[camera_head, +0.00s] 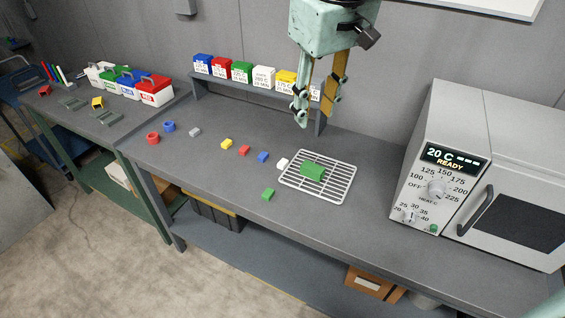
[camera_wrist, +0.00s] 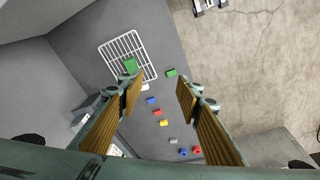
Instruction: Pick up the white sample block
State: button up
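The white sample block (camera_head: 283,163) lies on the grey bench at the left edge of the wire rack (camera_head: 344,192), between the blue block and the larger green block. Whether it touches the rack I cannot tell. In the wrist view the white block (camera_wrist: 145,87) shows close beside the left finger, below the rack (camera_wrist: 113,48). My gripper (camera_head: 316,118) hangs well above the bench behind the rack, fingers pointing down. In the wrist view my gripper (camera_wrist: 160,82) is open, with nothing between its fingers.
A green block (camera_head: 312,170) sits on the rack; a smaller green block (camera_head: 268,194) lies in front. Blue (camera_head: 263,157), red (camera_head: 244,150), yellow (camera_head: 226,144) and grey (camera_head: 195,132) blocks line up leftward. An oven (camera_head: 480,170) stands right; a shelf of coloured boxes (camera_head: 242,72) stands behind.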

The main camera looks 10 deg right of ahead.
jog(key=w+f+n+p, duration=0.15)
jog(key=w+f, duration=0.25)
jog(key=w, duration=0.5)
jog(key=n+g+p, duration=0.2)
jog(key=n+p, duration=0.2)
jog(key=p, duration=0.2)
send_over(283, 162)
notch_tip(283, 162, down, 22)
jog(key=shift+m, duration=0.25)
jog(key=shift+f, duration=4.25)
jog(key=shift+f+p, duration=0.4)
jog(key=shift+f, duration=2.2)
jog(key=shift+c, duration=0.7)
